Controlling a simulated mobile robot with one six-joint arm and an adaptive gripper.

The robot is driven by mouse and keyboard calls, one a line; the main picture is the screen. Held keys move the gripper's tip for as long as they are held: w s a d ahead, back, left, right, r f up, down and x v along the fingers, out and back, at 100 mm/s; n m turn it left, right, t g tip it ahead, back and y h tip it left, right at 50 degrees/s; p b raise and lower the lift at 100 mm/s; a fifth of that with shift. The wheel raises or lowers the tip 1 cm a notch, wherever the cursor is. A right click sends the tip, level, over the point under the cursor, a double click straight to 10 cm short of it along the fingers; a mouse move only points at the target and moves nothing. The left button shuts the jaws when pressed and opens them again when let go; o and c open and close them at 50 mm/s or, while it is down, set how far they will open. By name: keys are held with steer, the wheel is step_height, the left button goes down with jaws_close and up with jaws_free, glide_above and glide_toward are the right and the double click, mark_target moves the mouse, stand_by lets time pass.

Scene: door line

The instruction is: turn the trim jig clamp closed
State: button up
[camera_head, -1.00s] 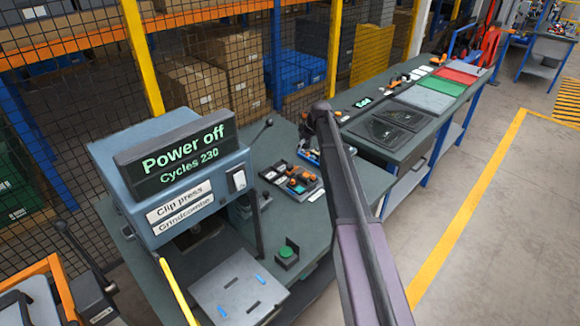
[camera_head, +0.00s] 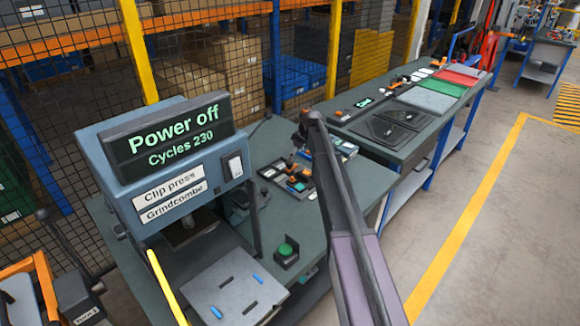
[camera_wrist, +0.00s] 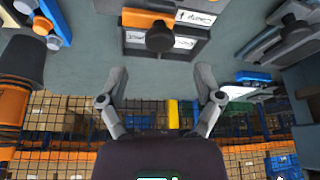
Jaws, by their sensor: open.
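In the wrist view my gripper (camera_wrist: 162,75) is open, with its two grey fingers apart and nothing between them. Beyond the fingertips is a dark block with an orange strip, white labels and a black knob (camera_wrist: 160,37). It lies roughly in line with the gap, and the fingers do not touch it. The label is upside down and too small to read, so I cannot tell whether this is the trim jig clamp. In the head view my arm crosses the bench, and I cannot make out my gripper's fingers there.
The clip press (camera_head: 165,165), reading "Power off", stands at the left with a grey plate (camera_head: 235,287) and a green button (camera_head: 286,250) before it. A parts tray (camera_head: 285,180) lies near my arm. A mesh fence backs the bench. The aisle floor (camera_head: 480,250) at right is clear.

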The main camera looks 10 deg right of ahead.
mark_target(290, 163)
steer(key=shift+b+x, duration=1.95)
steer(key=shift+x, duration=0.5)
steer(key=shift+c, duration=0.2)
steer(key=c, duration=1.1)
